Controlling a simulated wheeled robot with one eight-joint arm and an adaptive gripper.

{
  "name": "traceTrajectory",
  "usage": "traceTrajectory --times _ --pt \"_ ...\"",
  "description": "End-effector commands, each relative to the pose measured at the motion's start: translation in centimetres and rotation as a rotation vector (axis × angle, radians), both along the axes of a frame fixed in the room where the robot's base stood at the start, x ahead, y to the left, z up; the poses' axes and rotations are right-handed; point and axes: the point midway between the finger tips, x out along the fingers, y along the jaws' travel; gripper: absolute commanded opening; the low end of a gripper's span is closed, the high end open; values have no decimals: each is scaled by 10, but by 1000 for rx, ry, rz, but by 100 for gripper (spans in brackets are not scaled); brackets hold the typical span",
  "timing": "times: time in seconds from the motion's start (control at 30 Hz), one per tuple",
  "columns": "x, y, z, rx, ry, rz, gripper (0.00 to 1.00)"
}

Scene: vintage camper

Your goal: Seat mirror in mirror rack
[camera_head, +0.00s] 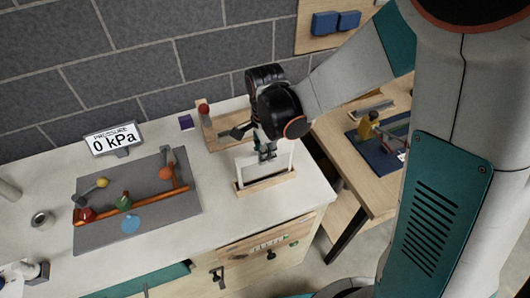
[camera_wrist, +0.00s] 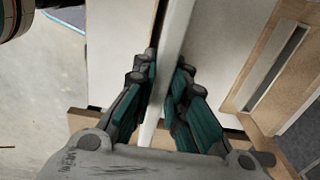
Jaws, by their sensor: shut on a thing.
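The mirror (camera_head: 281,164) is a thin pale panel, upright over the wooden mirror rack (camera_head: 266,187) near the right end of the white counter. My gripper (camera_head: 267,154) is above the rack, shut on the mirror's upper part. In the wrist view the mirror (camera_wrist: 178,45) shows edge-on as a pale strip between the two teal fingers of my gripper (camera_wrist: 166,75). Part of the rack's wood (camera_wrist: 84,122) shows below and to the left there. The mirror's lower edge meets the rack in the picture, but I cannot tell how deep it sits in the slot.
A wooden holder with a red ball (camera_head: 204,109) stands behind, left of my arm. A grey mat (camera_head: 155,215) with several coloured parts lies to the left, near a pressure display (camera_head: 114,139). A wooden table (camera_head: 347,160) with a blue mat is at the right.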

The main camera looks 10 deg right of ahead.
Motion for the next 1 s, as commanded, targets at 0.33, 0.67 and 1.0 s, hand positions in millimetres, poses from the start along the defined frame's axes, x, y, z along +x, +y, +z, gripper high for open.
traceTrajectory --times 0.33,0.67,1.0 --pt "0 0 -2 0 0 0 33" --pt "0 0 14 0 0 0 33" --pt "0 0 76 0 0 0 33"
